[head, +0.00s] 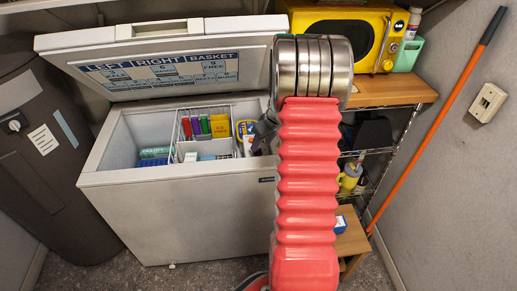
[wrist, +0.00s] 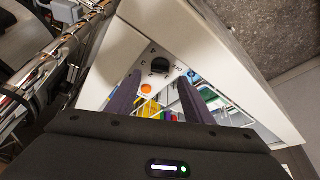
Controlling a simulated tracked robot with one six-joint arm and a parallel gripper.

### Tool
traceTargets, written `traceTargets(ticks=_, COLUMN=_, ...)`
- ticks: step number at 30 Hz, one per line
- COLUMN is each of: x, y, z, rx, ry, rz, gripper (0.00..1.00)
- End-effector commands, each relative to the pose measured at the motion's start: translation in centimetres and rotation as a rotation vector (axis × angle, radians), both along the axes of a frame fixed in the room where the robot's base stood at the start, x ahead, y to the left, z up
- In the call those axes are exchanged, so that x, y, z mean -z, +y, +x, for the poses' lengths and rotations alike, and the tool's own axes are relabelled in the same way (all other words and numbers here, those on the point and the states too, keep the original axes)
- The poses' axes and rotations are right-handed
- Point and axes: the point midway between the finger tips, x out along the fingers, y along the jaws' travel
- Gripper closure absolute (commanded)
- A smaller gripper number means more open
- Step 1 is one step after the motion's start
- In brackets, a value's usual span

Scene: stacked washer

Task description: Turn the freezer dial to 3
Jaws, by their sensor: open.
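The white chest freezer (head: 205,220) stands open in the head view, its lid raised and tilted back. In the wrist view the black freezer dial (wrist: 160,66) sits on a pale panel with small marks around it. The marks are too small to read, and so is the dial's setting. An orange round spot (wrist: 147,88) is beside the dial. My gripper (wrist: 152,84) is open, with its two dark fingers apart and the dial showing just beyond their tips, apparently not touched. In the head view my red arm hides most of the gripper and the freezer's right end.
A wire basket (head: 184,128) and several coloured packs are inside the freezer. The raised lid (head: 160,75) is behind the opening. A shelf with a yellow microwave (head: 340,12) stands at right, a dark bin (head: 40,160) at left. An orange pole (head: 440,140) leans at right.

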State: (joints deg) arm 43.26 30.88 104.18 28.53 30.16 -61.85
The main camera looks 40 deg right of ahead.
Motion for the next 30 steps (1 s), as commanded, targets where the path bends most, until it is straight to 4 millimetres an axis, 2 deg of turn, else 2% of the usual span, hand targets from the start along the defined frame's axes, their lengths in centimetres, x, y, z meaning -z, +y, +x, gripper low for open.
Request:
traceTargets(ticks=3, x=1.6, y=0.1, z=0.6, rx=0.0, ry=0.002, rz=0.003, gripper=0.53)
traceTargets(ticks=10, x=3.7, y=-0.1, z=1.5, rx=0.0, ry=0.001, rz=0.001, gripper=0.53)
traceTargets(ticks=22, x=4.3, y=-0.1, z=1.8, rx=0.001, ry=0.0, rz=0.0, gripper=0.53)
traceTargets(ticks=30, x=4.3, y=-0.1, z=1.8, rx=0.001, ry=0.0, rz=0.0, gripper=0.71)
